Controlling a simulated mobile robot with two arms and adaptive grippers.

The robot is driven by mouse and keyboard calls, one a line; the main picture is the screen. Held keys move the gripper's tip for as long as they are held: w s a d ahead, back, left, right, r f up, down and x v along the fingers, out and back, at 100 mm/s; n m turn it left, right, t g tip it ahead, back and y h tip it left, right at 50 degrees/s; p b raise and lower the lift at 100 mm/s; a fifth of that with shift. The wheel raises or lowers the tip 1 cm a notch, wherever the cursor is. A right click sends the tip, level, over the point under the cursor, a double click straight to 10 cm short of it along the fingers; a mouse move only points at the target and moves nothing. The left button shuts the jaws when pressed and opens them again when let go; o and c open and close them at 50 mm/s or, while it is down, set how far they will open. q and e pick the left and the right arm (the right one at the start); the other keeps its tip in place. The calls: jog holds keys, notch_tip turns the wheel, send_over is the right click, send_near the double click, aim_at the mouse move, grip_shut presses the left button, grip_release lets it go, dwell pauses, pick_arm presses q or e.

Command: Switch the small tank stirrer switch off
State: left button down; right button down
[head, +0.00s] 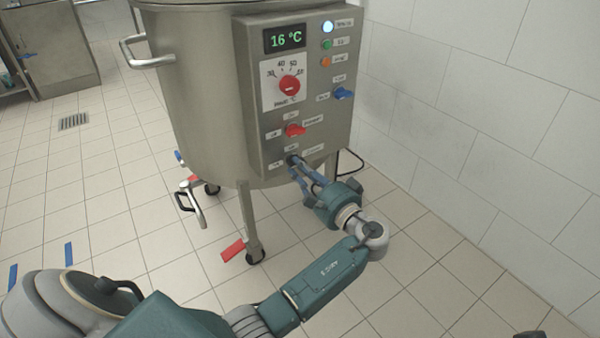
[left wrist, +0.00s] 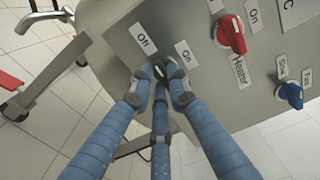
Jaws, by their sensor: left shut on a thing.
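The steel tank (head: 200,90) carries a grey control panel (head: 258,110). My left gripper (head: 297,166) is at the panel's lower edge, with its blue fingers closed together on a small dark switch (head: 291,159). My right gripper is not in view.
A red heater switch (head: 294,130) sits just above, also seen in the left wrist view (left wrist: 230,35). A blue knob (head: 343,93) is to its right. A red dial (head: 289,85) and a 16 °C display (head: 285,39) are higher. A tiled wall stands close on the right.

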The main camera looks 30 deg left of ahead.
pick_arm(q)
jog(key=shift+f+n, duration=0.15)
jog(key=shift+n, duration=0.15)
dwell(0.4)
jog(key=c, duration=1.7)
grip_release()
jog(key=shift+o, duration=0.2)
jog(key=shift+d, duration=0.1)
jog(key=v, duration=0.7)
jog(key=shift+d, duration=0.2)
jog(key=shift+s, duration=0.1)
